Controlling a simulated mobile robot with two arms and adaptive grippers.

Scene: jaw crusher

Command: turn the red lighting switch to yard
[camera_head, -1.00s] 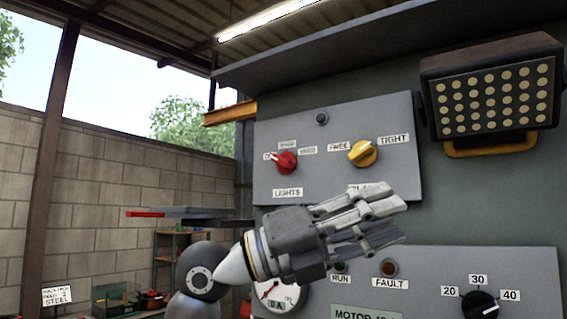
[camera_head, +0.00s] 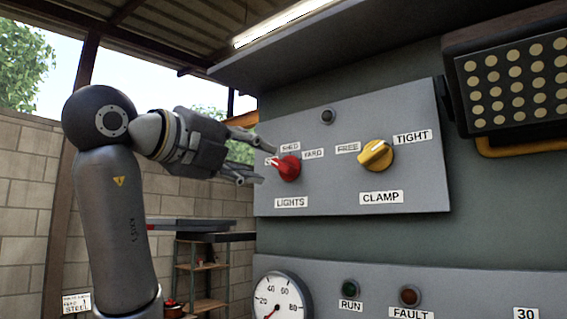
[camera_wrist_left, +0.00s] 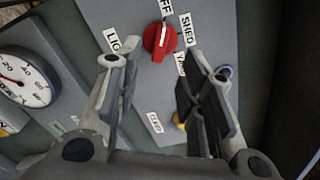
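The red lighting switch (camera_head: 287,168) is on the upper grey panel above the LIGHTS label (camera_head: 291,202). Labels for shed (camera_head: 290,147) and yard (camera_head: 313,154) sit around it; the off label at its left is partly hidden. Its white pointer mark points up-left towards off. In the left wrist view the red knob (camera_wrist_left: 160,42) lies ahead, between the lines of the two fingers, its mark towards off. My left gripper (camera_head: 257,160) is open and empty, just left of the knob, with a gap seeming to remain. My right gripper is not in view.
The yellow clamp knob (camera_head: 376,155) is to the right on the same panel. A lamp (camera_head: 515,85) juts out at upper right. Below are a gauge (camera_head: 280,304) and indicator lights on a lower panel (camera_head: 450,280). A shelf (camera_head: 203,270) stands behind at left.

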